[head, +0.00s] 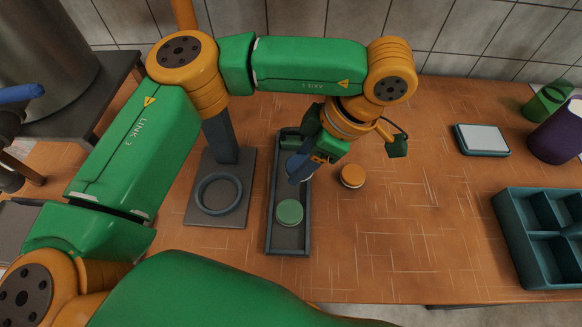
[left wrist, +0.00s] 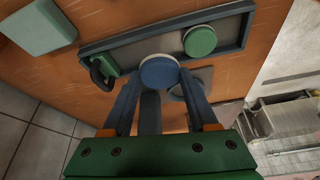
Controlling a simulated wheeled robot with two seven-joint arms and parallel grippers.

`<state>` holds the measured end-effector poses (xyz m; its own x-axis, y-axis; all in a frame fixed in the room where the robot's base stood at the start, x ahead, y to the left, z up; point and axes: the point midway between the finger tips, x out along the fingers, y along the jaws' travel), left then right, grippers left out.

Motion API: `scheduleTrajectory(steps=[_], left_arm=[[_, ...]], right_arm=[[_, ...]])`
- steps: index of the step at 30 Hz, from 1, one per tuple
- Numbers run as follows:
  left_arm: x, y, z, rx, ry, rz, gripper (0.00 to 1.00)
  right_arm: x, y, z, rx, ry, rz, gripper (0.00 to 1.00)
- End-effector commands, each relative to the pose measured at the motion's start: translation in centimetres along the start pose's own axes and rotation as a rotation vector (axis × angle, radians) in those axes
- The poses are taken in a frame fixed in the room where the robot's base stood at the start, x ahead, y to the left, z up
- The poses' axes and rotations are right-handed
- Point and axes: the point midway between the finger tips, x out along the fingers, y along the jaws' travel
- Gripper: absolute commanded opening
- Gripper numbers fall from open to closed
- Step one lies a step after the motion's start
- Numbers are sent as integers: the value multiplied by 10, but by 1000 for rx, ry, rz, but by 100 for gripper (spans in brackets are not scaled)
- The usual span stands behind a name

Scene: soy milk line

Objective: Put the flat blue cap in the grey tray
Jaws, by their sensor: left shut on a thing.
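The flat blue cap (left wrist: 160,72) sits between the fingertips of my left gripper (left wrist: 160,80), which is shut on it. In the head view the blue cap (head: 293,164) is partly hidden by the left gripper (head: 300,172). It is over the far half of the long grey tray (head: 272,218); I cannot tell whether it touches the tray floor. A round green cap (head: 290,212) lies in the near half of the tray and also shows in the left wrist view (left wrist: 200,40). My right gripper is not in view.
An orange cap (head: 352,175) lies on the table right of the tray. A grey stand with a ring (head: 218,194) is to the left. A teal compartment box (head: 515,240), a pale flat pad (head: 482,139) and a purple cup (head: 558,132) stand at the right.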

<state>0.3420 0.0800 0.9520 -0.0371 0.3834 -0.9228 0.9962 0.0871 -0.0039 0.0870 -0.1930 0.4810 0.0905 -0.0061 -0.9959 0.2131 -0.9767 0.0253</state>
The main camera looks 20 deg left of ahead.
Motion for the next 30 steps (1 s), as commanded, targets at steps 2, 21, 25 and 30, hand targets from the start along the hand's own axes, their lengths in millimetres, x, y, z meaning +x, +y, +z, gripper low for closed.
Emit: scheduleTrajectory(steps=[2, 21, 25, 30], left_arm=[[12, 4, -4, 1, 1, -2, 8], [63, 12, 7, 2, 0, 2, 8], [62, 12, 6, 2, 0, 2, 81], [62, 12, 6, 1, 0, 2, 89]], right_arm=[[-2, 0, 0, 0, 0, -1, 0], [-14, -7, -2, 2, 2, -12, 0], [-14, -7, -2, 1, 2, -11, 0], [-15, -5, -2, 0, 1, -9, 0]])
